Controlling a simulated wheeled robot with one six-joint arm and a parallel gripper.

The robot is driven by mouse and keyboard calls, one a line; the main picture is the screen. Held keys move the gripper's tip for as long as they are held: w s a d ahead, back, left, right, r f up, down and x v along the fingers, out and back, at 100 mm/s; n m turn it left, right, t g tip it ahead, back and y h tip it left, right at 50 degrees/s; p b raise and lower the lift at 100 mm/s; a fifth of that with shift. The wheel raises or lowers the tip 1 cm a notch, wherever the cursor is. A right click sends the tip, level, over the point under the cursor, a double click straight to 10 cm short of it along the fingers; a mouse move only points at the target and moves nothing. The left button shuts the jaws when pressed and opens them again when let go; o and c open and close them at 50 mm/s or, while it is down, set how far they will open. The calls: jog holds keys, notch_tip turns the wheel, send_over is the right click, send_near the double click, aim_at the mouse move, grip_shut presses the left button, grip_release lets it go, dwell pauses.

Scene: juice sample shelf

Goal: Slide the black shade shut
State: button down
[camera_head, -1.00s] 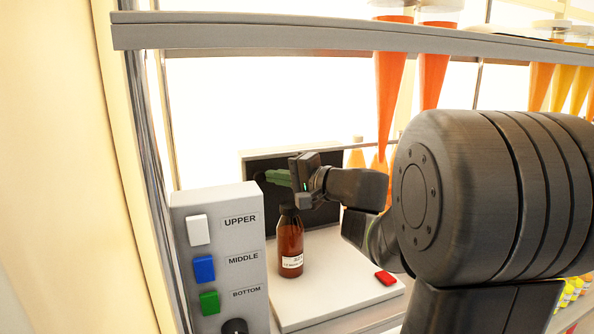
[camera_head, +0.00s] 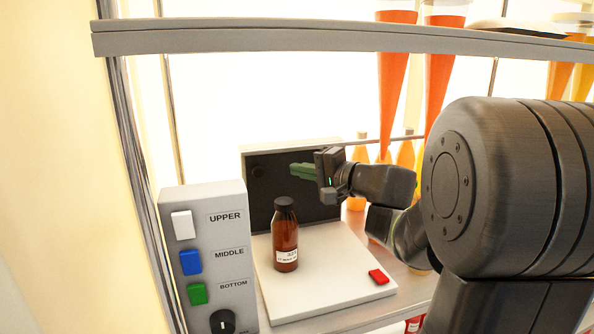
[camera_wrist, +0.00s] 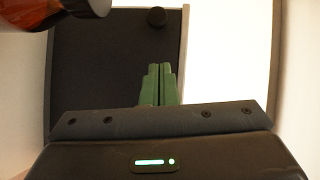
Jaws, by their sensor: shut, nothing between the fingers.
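The black shade (camera_head: 300,205) is a dark panel with a round knob (camera_head: 258,172) near its left edge, standing behind the white base in the head view. In the wrist view the shade (camera_wrist: 105,75) fills the left and middle, with the knob (camera_wrist: 157,17) near the top. A bright white area lies beside it. My gripper (camera_head: 292,168) has green fingers held together and empty. In the head view it is in front of the shade, right of the knob. In the wrist view the fingertips (camera_wrist: 159,67) point toward the shade, below the knob; contact cannot be told.
A brown bottle (camera_head: 285,236) with a dark cap stands on the white base (camera_head: 325,290), close to my fingers. A red button (camera_head: 378,277) is at the base's right. A control box (camera_head: 210,260) stands left. Orange cones (camera_head: 392,85) hang from the shelf above (camera_head: 250,40).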

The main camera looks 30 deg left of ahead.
jog(key=s+d, duration=0.1)
jog(key=d, duration=0.6)
jog(key=shift+d+r+b, duration=0.3)
jog(key=shift+r, duration=0.15)
